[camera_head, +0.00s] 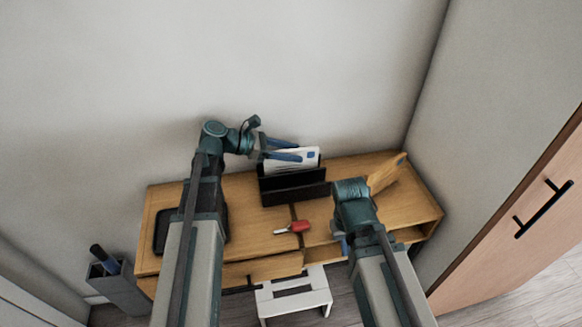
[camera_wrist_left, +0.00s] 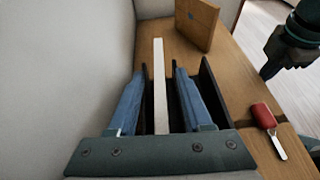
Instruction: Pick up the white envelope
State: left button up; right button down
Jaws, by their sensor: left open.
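In the left wrist view the envelope (camera_wrist_left: 160,90) shows edge-on as a thin pale strip between the two open fingers, with a visible gap on each side. The holder's dark walls (camera_wrist_left: 208,88) flank the fingers. My right gripper (camera_head: 345,244) hangs low over the desk's front right; its fingers are mostly hidden by its arm.
A red-handled tool (camera_head: 295,227) lies in front of the holder. A wooden block (camera_head: 387,174) stands at the desk's back right, beyond the holder in the wrist view. A dark tray (camera_head: 162,231) is at the left. A white stool (camera_head: 293,297) stands in front. Walls close off back and right.

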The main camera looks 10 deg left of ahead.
pick_arm(q)
grip_shut()
dwell(1.4)
